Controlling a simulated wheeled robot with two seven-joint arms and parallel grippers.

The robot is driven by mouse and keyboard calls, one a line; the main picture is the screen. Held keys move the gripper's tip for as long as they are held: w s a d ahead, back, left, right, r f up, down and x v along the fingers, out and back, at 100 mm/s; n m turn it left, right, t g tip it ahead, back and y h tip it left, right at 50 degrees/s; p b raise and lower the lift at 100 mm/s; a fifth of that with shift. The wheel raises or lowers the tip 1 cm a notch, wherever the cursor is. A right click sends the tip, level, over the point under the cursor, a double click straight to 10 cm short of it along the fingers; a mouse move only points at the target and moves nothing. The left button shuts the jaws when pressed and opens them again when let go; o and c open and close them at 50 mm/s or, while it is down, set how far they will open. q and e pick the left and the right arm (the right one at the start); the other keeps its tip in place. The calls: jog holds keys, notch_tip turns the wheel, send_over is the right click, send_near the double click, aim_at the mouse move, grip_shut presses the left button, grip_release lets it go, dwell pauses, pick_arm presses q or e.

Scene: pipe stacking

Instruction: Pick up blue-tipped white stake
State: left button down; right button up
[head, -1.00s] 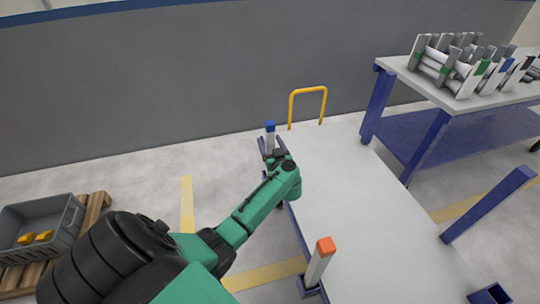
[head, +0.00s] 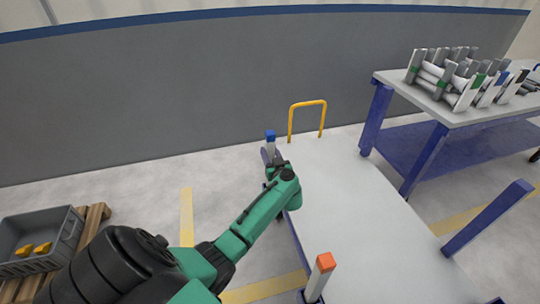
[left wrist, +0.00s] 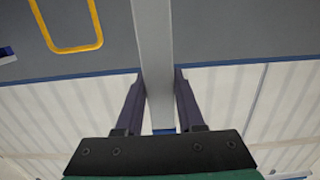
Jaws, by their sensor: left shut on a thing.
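The blue-tipped white stake (head: 270,143) stands roughly upright at the far left corner of the white-topped table or cart. My left gripper (head: 269,155) is at the stake, below its blue tip, and is mostly hidden behind my own wrist. In the left wrist view the pale stake shaft (left wrist: 153,60) runs between the two dark fingers of the left gripper (left wrist: 160,85), which are shut on it. The stake's lower end is hidden by my arm in the head view. My right gripper is not in view.
An orange-tipped white stake (head: 319,278) stands at the near left corner of the cart top (head: 350,215). A yellow handle (head: 308,104) rises at the cart's far end. A table (head: 455,113) with stacked pipes stands right. A grey crate (head: 40,262) sits lower left.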

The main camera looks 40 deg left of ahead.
pick_arm(q)
notch_tip(320, 180, up, 6)
jog(key=shift+f+p, duration=0.25)
jog(key=shift+p, duration=0.9)
notch_tip(320, 180, up, 23)
jog(key=p, duration=2)
send_over(271, 142)
jog(key=a, duration=0.1)
jog(key=shift+w+a+f, duration=0.1)
jog(key=shift+w, duration=0.35)
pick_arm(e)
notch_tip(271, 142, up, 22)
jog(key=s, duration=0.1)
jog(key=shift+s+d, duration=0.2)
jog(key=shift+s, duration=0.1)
